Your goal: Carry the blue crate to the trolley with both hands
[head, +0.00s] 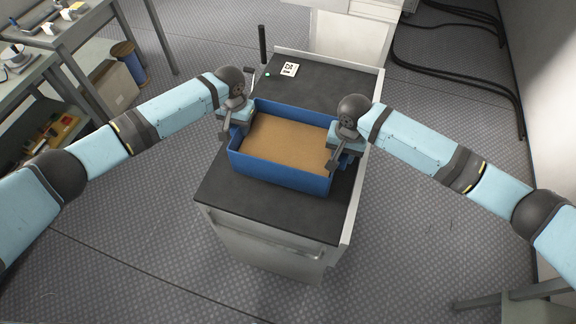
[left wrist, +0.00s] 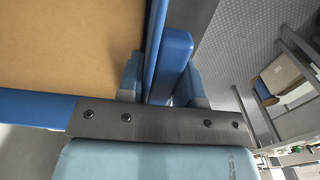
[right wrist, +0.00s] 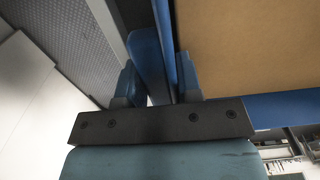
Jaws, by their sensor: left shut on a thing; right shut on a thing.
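The blue crate (head: 278,172) has a tan inner floor and looks empty. It is over the black top of the trolley (head: 222,200); I cannot tell whether it touches the top or hangs just above it. My left gripper (head: 228,128) is shut on the crate's left wall, and the left wrist view shows the wall (left wrist: 153,45) between its fingers (left wrist: 160,80). My right gripper (head: 336,158) is shut on the right wall, which also shows between the fingers (right wrist: 162,82) in the right wrist view.
A white card with a black mark (head: 289,69) lies on the trolley top behind the crate. A workbench with shelves (head: 60,60) stands at the far left, with a spool (head: 128,62) beside it. Black cables (head: 450,55) run along the right. The floor around the trolley's front is clear.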

